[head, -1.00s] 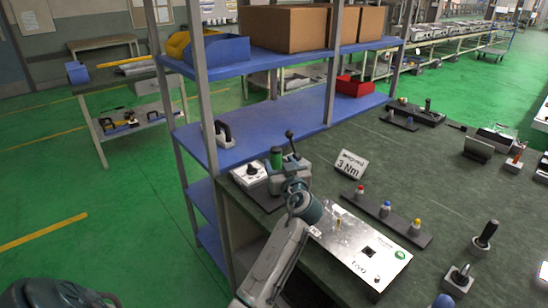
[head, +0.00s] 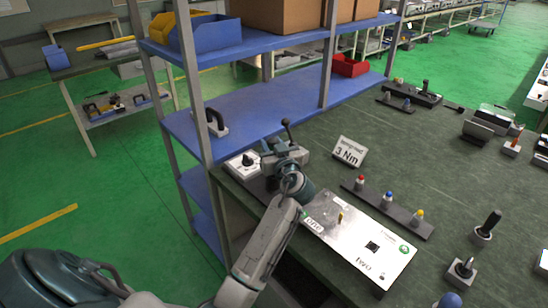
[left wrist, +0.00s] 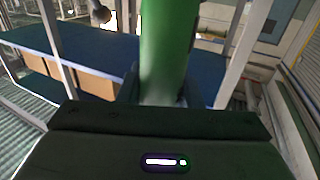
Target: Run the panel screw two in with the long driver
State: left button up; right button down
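The panel (head: 350,252) is a pale plate lying on the bench, with a small label reading "two" at its near end. A dark square (head: 372,246) is near that label, and a small yellowish upright piece (head: 340,217) stands farther up the plate. My left gripper (head: 284,150) is beyond the panel's far left end, above the bench edge. In the left wrist view a thick green handle (left wrist: 167,48) stands between the fingers, which look shut on it. I cannot confirm its shaft or tip. The right gripper is out of view.
A black strip holds pieces with red, blue (head: 387,198) and yellow tops right of the panel. A white box (head: 243,165) and ball-topped lever (head: 285,123) are near my gripper. A blue shelf (head: 260,110) is close on the left.

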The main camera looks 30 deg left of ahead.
pick_arm(q)
jog(key=shift+w+a+f, duration=0.1)
jog(key=shift+a+f, duration=0.1)
jog(key=shift+f, duration=0.05)
grip_shut()
